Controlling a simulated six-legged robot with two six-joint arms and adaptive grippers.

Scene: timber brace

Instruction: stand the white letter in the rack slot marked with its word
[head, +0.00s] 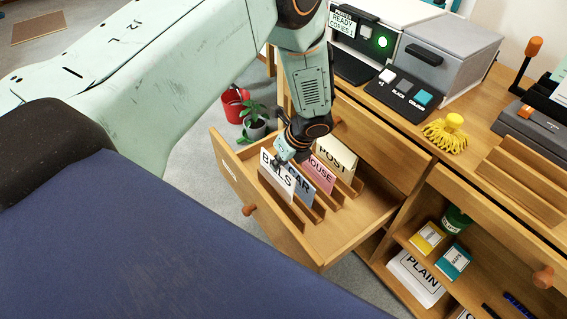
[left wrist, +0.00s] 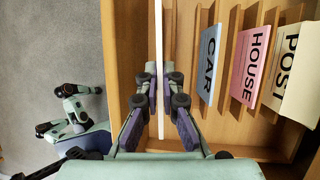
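The white letter (head: 276,178) reads BILLS and stands upright over the leftmost part of the rack in the open drawer. In the left wrist view it shows edge-on as a thin white strip (left wrist: 158,35). My left gripper (head: 285,151) is at its top edge, with its fingers closed on both sides of it. The rack's wooden dividers (left wrist: 236,45) run beside it; a blue CAR letter (head: 303,189), a pink HOUSE letter (head: 322,174) and a cream POST letter (head: 340,158) stand there. I cannot tell whether the white letter's bottom touches the rack. My right gripper is not in view.
The drawer (head: 335,245) is pulled out from the wooden desk. An open shelf at right holds boxes and a PLAIN pack (head: 417,277). The desktop holds a printer and yellow duster (head: 446,134).

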